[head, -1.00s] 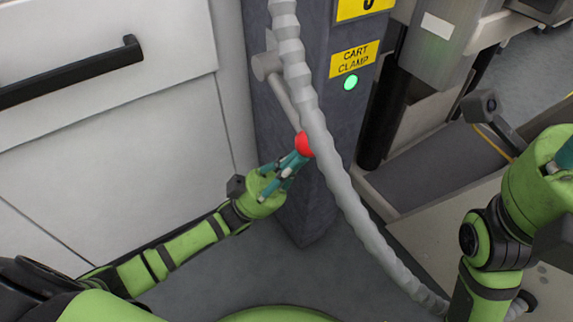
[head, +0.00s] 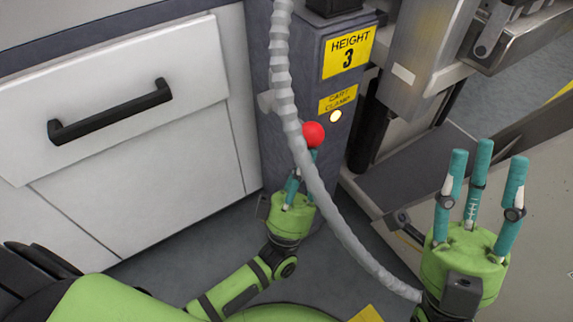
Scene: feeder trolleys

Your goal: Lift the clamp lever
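The clamp lever has a round red knob (head: 313,134). A grey hose hides most of the lever's shaft. The lamp (head: 335,116) beside the label glows pale yellow. My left gripper (head: 309,160) is just below the knob, its fingertips at the knob's underside; the hose partly covers its fingers. I cannot tell whether they touch or grip it. My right gripper (head: 484,160) is open and empty at the right, fingers pointing up.
The ribbed grey hose (head: 325,200) hangs in front of the column and runs down to the right. A white drawer cabinet (head: 190,150) stands at the left. A yellow height label (head: 348,52) is above. Metal trolley parts (head: 425,45) are at the right.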

